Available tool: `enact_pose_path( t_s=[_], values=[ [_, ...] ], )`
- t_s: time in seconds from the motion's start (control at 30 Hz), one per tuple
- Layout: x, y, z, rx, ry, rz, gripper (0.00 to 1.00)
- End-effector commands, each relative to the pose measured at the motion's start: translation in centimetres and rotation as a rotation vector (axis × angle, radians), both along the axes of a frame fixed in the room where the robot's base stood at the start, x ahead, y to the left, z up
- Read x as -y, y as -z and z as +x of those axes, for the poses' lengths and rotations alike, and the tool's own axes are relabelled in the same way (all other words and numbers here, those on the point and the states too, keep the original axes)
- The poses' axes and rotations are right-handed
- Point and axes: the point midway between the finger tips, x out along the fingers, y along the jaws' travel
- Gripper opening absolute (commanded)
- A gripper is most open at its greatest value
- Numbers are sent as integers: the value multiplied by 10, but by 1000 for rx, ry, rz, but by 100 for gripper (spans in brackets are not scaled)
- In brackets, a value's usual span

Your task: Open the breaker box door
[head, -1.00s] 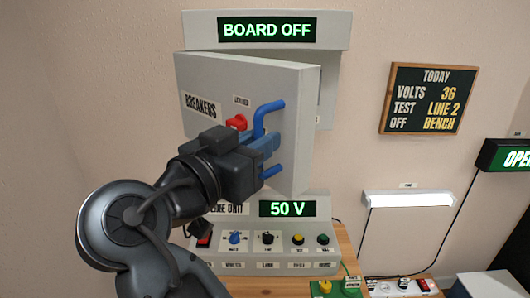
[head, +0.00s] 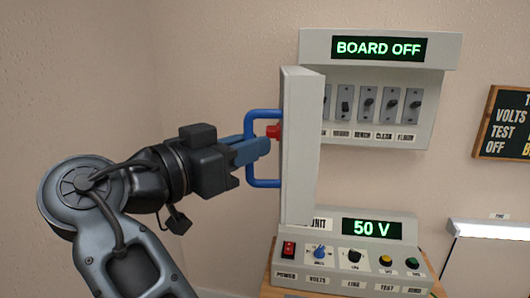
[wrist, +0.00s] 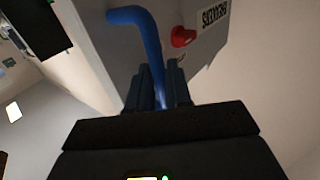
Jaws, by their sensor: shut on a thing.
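The breaker box (head: 440,95) is on the wall, with a "BOARD OFF" display on top. Its grey door (head: 300,150) is swung well out from the box and shows nearly edge-on. A blue handle (head: 250,115) is on the door's outer face, with a red knob (head: 272,132) beside it. My gripper (head: 262,147) is shut on the blue handle, at the left of the door. In the wrist view the handle (wrist: 150,45) runs down between the two fingers. Several breaker switches (head: 366,104) show inside the box; the leftmost is partly hidden by the door.
A line unit (head: 345,258) with a "50 V" display, a red power switch and several knobs stands on a wooden table just below the door. A dark notice board (head: 505,125) hangs at right. The wall left of the door is clear.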

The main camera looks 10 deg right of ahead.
Motion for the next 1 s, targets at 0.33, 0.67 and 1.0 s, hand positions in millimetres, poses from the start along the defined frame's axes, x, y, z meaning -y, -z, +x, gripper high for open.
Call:
enact_pose_path(
  t_s=[0.33, 0.67, 1.0],
  values=[
    [3, -1, 6, -3, 7, 2, 0],
    [2, -1, 5, -1, 6, 2, 34],
    [-8, 0, -2, -1, 1, 1, 34]
  ],
)
